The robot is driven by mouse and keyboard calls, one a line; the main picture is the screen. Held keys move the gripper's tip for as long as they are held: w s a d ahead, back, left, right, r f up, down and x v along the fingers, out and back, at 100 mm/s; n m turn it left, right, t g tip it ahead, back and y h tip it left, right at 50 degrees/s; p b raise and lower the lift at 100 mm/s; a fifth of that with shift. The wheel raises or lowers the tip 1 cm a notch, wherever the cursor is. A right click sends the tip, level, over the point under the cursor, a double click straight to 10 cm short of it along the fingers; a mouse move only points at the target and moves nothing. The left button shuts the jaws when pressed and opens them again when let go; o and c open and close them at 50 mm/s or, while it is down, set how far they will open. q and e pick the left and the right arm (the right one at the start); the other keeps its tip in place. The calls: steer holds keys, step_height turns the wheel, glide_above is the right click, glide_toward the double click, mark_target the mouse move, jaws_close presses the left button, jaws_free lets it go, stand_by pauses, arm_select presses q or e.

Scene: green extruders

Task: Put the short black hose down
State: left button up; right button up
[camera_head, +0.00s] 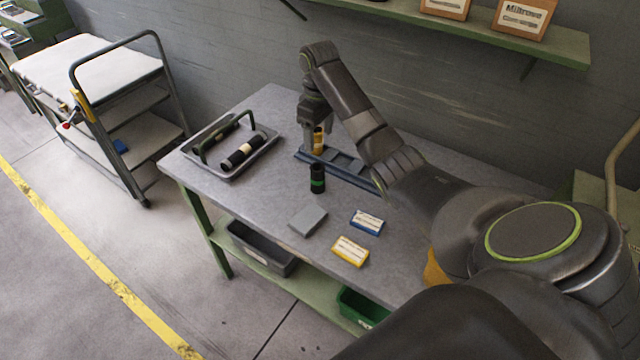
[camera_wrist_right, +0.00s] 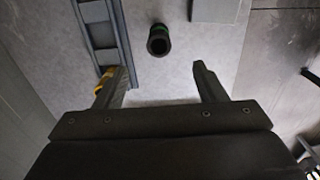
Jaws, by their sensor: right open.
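A short black hose (camera_head: 317,180) with a green band stands upright on the grey table, in front of the blue-grey rack. In the right wrist view its dark open end (camera_wrist_right: 158,46) shows ahead of the fingers. My right gripper (camera_head: 316,122) hangs from the arm above the back of the table, over the rack side. In the wrist view the right gripper (camera_wrist_right: 160,76) has its fingers wide apart with nothing between them; the hose is apart from both. My left gripper is out of view.
A yellow piece (camera_head: 318,140) is at the rack (camera_head: 348,166), close to the right gripper. A handled grey tray (camera_head: 217,174) holds black hoses at left. A grey block (camera_head: 307,220), blue box (camera_head: 367,222) and yellow box (camera_head: 350,251) lie in front.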

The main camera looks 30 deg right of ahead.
steer(key=b, duration=0.5)
glide_above(318, 178)
steer(key=w+d, duration=0.1)
step_height(318, 178, down, 6)
steer(key=f, duration=0.2)
steer(key=f+p, duration=0.1)
steer(key=f, duration=0.1)
steer(key=shift+w+d+f, duration=0.1)
steer(key=shift+w+f, duration=0.1)
steer(key=shift+f, duration=0.1)
steer(key=f, duration=0.1)
steer(key=f+p, duration=0.1)
steer(key=f, duration=0.2)
steer(key=shift+w+f, duration=0.25)
steer(key=shift+f, duration=0.65)
steer(key=c, duration=1.1)
steer(key=shift+c, duration=0.6)
steer(key=shift+r, duration=0.15)
